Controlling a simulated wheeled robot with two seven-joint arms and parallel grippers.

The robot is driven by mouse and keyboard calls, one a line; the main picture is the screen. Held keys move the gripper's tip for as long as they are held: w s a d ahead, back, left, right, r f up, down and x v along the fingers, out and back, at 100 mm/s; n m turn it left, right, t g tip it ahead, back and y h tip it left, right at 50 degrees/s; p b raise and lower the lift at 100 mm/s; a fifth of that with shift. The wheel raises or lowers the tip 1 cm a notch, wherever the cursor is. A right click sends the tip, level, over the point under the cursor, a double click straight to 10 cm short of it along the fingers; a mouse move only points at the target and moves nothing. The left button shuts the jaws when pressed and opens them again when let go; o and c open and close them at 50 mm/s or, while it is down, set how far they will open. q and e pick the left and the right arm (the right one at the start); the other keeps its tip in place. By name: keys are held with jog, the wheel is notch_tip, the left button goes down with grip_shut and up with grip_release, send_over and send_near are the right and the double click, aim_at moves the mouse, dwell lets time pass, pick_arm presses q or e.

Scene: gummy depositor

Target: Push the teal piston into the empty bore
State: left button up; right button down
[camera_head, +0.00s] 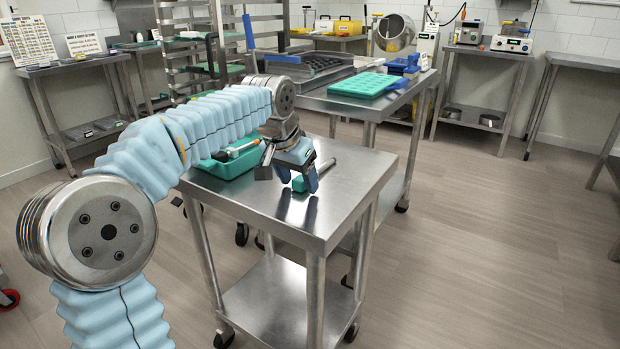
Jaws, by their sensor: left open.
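A piston with a teal end (298,185) and a pale metal rod lies on the small steel cart (345,190). My left gripper (298,182) points down over the cart top. Its blue fingers are apart around or just in front of the piston's teal end; I cannot tell whether they touch it. I cannot make out the empty bore. My right gripper is not in view.
A steel table (385,104) behind the cart bears a teal mould tray (365,85), a dark tray with cavities (317,63) and blue items (402,65). A tall rack (200,40) stands at the back left. The floor to the right (480,230) is clear.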

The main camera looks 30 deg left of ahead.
pick_arm(q)
grip_shut()
dwell(0.3)
jog(key=shift+r, duration=0.1)
notch_tip(320, 180, up, 3)
jog(key=shift+f+p, duration=0.2)
jog(key=shift+p, duration=0.15)
jog(key=s+d+r, duration=0.7)
jog(key=s+r, duration=0.3)
jog(key=s, duration=0.2)
jog(key=shift+r, duration=0.15)
jog(key=shift+s, duration=0.1)
